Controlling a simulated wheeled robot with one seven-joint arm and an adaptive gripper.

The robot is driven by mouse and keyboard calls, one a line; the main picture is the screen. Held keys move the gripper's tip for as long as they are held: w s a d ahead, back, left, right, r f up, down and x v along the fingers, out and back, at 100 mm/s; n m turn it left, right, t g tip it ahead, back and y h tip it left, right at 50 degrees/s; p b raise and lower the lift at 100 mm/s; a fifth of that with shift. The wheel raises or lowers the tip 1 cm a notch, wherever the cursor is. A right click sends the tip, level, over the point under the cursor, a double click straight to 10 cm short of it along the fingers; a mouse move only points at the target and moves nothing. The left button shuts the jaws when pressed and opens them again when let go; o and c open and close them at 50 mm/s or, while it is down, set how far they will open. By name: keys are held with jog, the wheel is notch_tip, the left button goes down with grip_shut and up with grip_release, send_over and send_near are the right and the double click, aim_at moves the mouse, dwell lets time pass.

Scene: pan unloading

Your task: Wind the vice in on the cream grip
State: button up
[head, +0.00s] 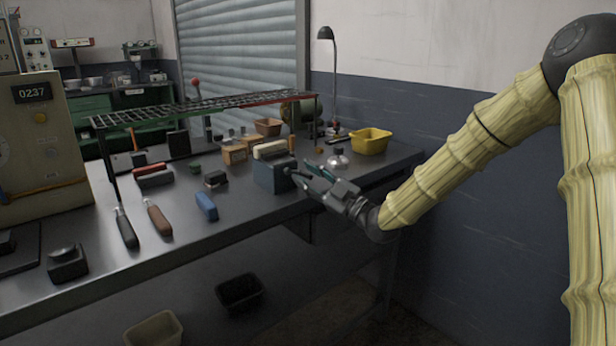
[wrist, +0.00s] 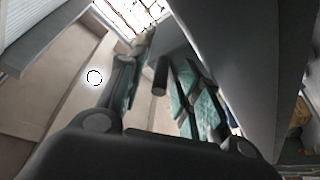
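The vice (head: 273,174) is a blue-grey block on the bench, with the cream grip (head: 270,149) lying along its top. I cannot tell how tightly the jaws hold the grip. My gripper (head: 306,173) is at the vice's right side, pointing left at it. In the wrist view my gripper (wrist: 162,72) has its two teal-padded fingers apart. A dark round bar (wrist: 160,76), which looks like part of the vice handle, shows between them with gaps on both sides. The cream grip is not clear in the wrist view.
A wire rack (head: 205,104) stands over the bench behind the vice. A yellow bin (head: 369,141) and a lamp (head: 327,33) are behind my gripper. A blue block (head: 206,207) and handled tools (head: 157,217) lie to the left. The bench front (head: 190,250) is mostly clear.

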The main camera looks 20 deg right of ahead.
grip_shut()
jog(key=shift+f+m, duration=0.25)
jog(key=shift+m, duration=0.45)
jog(key=shift+o, duration=0.7)
grip_release()
jog(key=shift+r, duration=0.15)
